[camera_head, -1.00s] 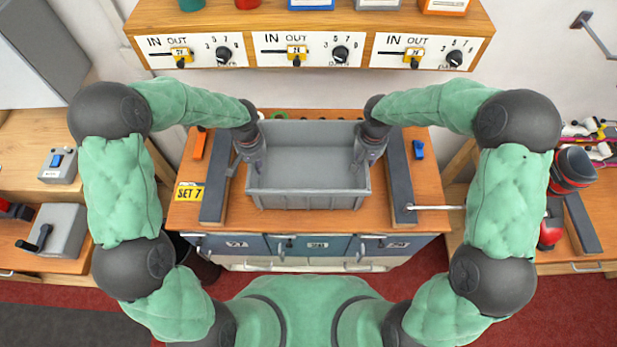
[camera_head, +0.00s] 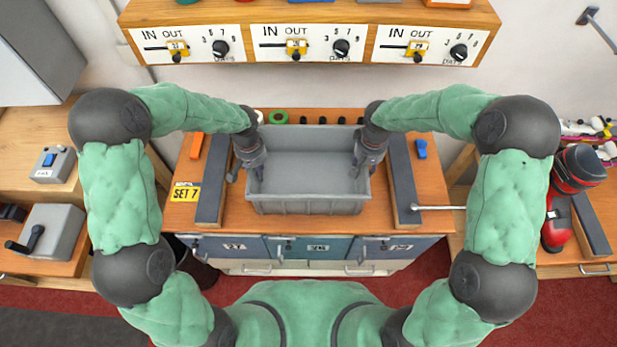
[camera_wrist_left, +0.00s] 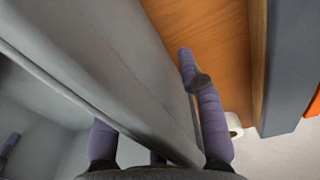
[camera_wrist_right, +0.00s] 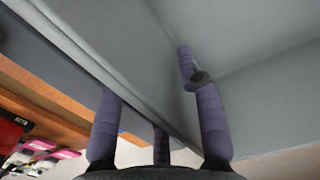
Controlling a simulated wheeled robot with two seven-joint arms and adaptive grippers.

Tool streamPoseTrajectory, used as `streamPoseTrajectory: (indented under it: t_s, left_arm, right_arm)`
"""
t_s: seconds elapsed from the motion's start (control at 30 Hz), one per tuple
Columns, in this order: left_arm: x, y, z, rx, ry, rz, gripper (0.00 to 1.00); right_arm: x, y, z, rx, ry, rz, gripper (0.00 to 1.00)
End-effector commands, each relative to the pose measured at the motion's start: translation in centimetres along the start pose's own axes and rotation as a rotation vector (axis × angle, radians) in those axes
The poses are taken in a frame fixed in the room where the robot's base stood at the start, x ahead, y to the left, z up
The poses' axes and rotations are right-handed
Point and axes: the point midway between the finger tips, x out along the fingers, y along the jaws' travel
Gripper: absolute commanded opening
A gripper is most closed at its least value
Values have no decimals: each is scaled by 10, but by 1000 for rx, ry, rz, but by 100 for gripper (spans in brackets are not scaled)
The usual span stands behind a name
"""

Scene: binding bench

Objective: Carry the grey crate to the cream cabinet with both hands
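The grey crate (camera_head: 310,207) is upright and empty, over the middle of the wooden bench top; I cannot tell whether its base touches the wood. My left gripper (camera_head: 248,170) is at its left wall, with fingers on both sides of that wall (camera_wrist_left: 130,65). My right gripper (camera_head: 366,166) straddles the right wall (camera_wrist_right: 110,50) the same way. Both look shut on the walls; the contact is partly hidden by the rim. Cream drawer fronts (camera_head: 310,268) show low under the bench; no separate cream cabinet is clear.
Dark bars (camera_head: 212,180) and (camera_head: 403,180) lie left and right of the crate, with a narrow gap each side. A metal rod (camera_head: 438,208) sticks out at the right bar. A shelf with dials (camera_head: 341,48) stands above.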

Motion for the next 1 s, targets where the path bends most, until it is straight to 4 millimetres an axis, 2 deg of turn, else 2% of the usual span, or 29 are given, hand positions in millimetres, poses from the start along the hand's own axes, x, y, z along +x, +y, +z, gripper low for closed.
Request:
streamPoseTrajectory:
  t_s: [0.3,0.43,0.57,0.8,1.0]
  left_arm:
    - [-2,0,0,0,1,0,43]
    - [-11,0,-1,-1,4,0,43]
    - [-31,0,-1,-1,5,0,43]
    - [-79,0,-2,-1,5,0,43]
    - [-108,0,-1,-1,2,0,43]
  right_arm:
    - [-1,0,0,0,0,0,43]
    - [-1,0,0,0,0,0,43]
    - [-1,0,0,0,0,0,43]
    - [0,0,0,0,0,0,43]
    - [0,0,0,0,0,0,43]
